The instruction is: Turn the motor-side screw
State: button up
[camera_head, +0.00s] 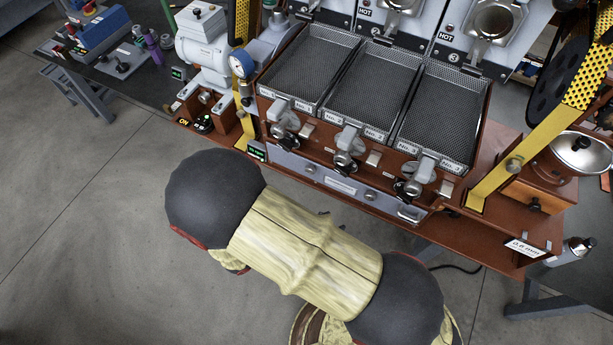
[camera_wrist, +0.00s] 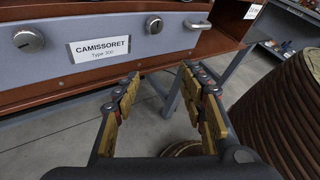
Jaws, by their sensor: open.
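The grey front panel (camera_head: 285,160) under the trays carries two round slotted screws with a label plate between them. The left screw (camera_head: 310,168) is the one on the motor's side; it also shows in the wrist view (camera_wrist: 28,40), at the upper left. The white motor (camera_head: 204,52) stands at the left end of the machine. My gripper (camera_wrist: 160,88) is open and empty, below and in front of the panel, apart from both screws. My arm hides it in the head view.
Three mesh trays (camera_head: 372,98) with levers below them sit above the panel. Yellow posts (camera_head: 495,186) flank the machine. A grey handle (camera_head: 411,213) sticks out at the panel's right end. The floor (camera_head: 90,230) in front is clear on the left.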

jog(key=w+a+f+n+t+y, duration=0.2)
jog(key=w+a+f+n+t, duration=0.1)
jog(key=w+a+n+t, duration=0.3)
jog(key=n+t+y, duration=0.2)
jog(key=n+t, duration=0.1)
jog(key=n, duration=0.3)
send_near(309, 172)
jog(key=w, duration=0.1)
jog(key=b+x, duration=0.2)
jog(key=x, duration=0.6)
jog(key=shift+s+d, duration=0.1)
jog(key=shift+c, duration=0.6)
grip_shut()
